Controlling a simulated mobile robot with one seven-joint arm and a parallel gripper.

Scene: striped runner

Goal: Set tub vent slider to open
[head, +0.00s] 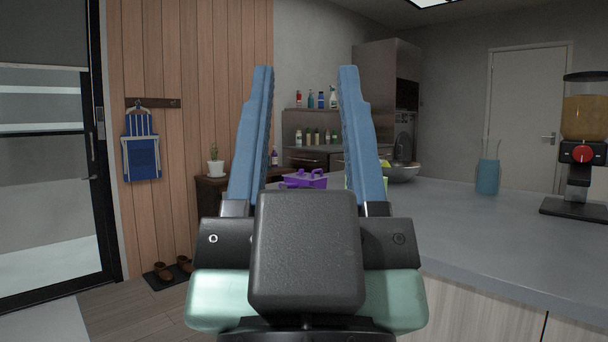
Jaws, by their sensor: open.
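My gripper (306,70) fills the middle of the head view. Its two blue fingers point up and away and stand wide apart, with nothing held between them.
The grey counter (450,220) runs right. A yellow-green thing (352,183) is partly hidden behind the right finger. A potted cactus (215,165) stands on a dark cabinet at left.

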